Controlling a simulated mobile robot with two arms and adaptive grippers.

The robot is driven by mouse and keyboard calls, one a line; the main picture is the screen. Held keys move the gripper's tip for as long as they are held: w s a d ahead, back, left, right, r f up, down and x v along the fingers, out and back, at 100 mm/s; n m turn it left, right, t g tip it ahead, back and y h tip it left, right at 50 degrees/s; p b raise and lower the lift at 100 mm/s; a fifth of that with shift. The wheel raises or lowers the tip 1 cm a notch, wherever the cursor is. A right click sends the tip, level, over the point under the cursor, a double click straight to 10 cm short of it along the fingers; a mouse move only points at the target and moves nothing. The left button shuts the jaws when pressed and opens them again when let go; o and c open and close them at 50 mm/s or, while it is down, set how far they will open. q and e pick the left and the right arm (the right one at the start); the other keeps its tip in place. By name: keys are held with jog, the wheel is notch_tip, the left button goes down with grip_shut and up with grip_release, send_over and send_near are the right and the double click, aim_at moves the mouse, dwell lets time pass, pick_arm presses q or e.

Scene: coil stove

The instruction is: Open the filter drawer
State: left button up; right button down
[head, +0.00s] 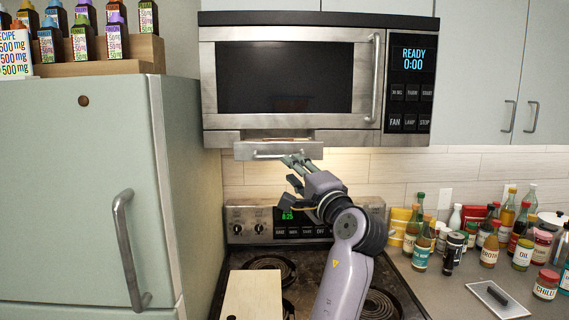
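The filter drawer (250,151) is a narrow metal front under the left part of the microwave (290,85). It stands out from the microwave's lower edge, and a strip of its top shows behind the front. A thin bar handle (266,156) runs along its front. I cannot tell whether the fingers touch or grip the handle.
Below is the coil stove (258,262) with a light board (252,295) on its left. A fridge (75,190) closes off the left side. Several bottles and jars (420,252) crowd the right counter. The space before the microwave door is clear.

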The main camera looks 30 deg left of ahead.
pick_arm(q)
jog(key=shift+v, duration=1.55)
